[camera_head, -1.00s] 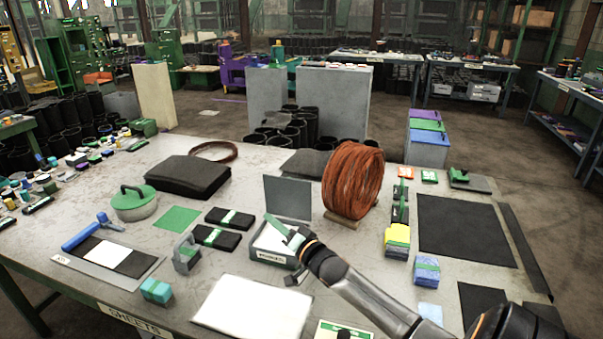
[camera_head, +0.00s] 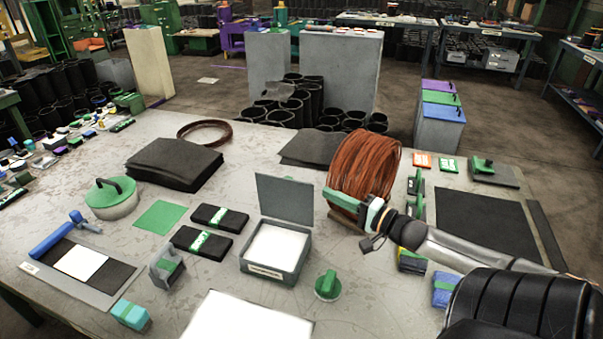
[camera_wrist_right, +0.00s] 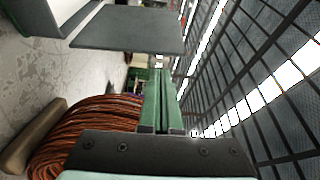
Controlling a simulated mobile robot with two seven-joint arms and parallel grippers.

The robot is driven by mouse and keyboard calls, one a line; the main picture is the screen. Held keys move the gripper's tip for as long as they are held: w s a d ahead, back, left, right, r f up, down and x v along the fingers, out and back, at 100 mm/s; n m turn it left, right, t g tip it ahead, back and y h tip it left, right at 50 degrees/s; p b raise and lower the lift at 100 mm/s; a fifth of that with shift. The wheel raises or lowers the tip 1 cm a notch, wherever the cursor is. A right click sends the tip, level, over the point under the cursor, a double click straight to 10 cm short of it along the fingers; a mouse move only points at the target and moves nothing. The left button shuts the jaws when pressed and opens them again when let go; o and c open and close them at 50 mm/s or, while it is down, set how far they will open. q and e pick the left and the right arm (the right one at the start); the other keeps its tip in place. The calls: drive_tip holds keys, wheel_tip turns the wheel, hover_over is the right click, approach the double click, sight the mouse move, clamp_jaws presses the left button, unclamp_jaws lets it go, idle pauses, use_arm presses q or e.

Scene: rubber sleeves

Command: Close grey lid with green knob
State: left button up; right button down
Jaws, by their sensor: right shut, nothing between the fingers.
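The grey box (camera_head: 290,275) stands on the table with white sheets (camera_head: 277,248) inside. Its grey lid (camera_head: 285,198) is open and upright along the back edge. No knob shows on the lid's visible face. A green knob on a round base (camera_head: 327,286) stands apart on the table, right of the box. My right gripper (camera_head: 338,198), with green fingers, is shut and empty, to the right of the lid and in front of the copper-coloured coil. In the right wrist view the shut fingers (camera_wrist_right: 158,95) point past the lid (camera_wrist_right: 130,30), without visible contact. My left gripper is out of view.
The copper-coloured wire coil (camera_head: 362,168) stands just behind my right gripper. Black packs (camera_head: 202,242) lie left of the box, and a grey-and-green holder (camera_head: 167,268) stands nearby. A white sheet (camera_head: 245,322) lies at the front. Bare table shows around the green knob.

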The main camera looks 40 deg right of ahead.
sight(287, 197)
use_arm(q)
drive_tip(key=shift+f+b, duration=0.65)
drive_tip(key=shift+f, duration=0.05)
use_arm(e)
drive_tip(key=w+a, duration=0.1)
drive_tip(key=w, duration=0.8)
drive_tip(key=shift+w+a, duration=0.25)
drive_tip(key=shift+w, duration=0.15)
drive_tip(key=shift+r, duration=0.1)
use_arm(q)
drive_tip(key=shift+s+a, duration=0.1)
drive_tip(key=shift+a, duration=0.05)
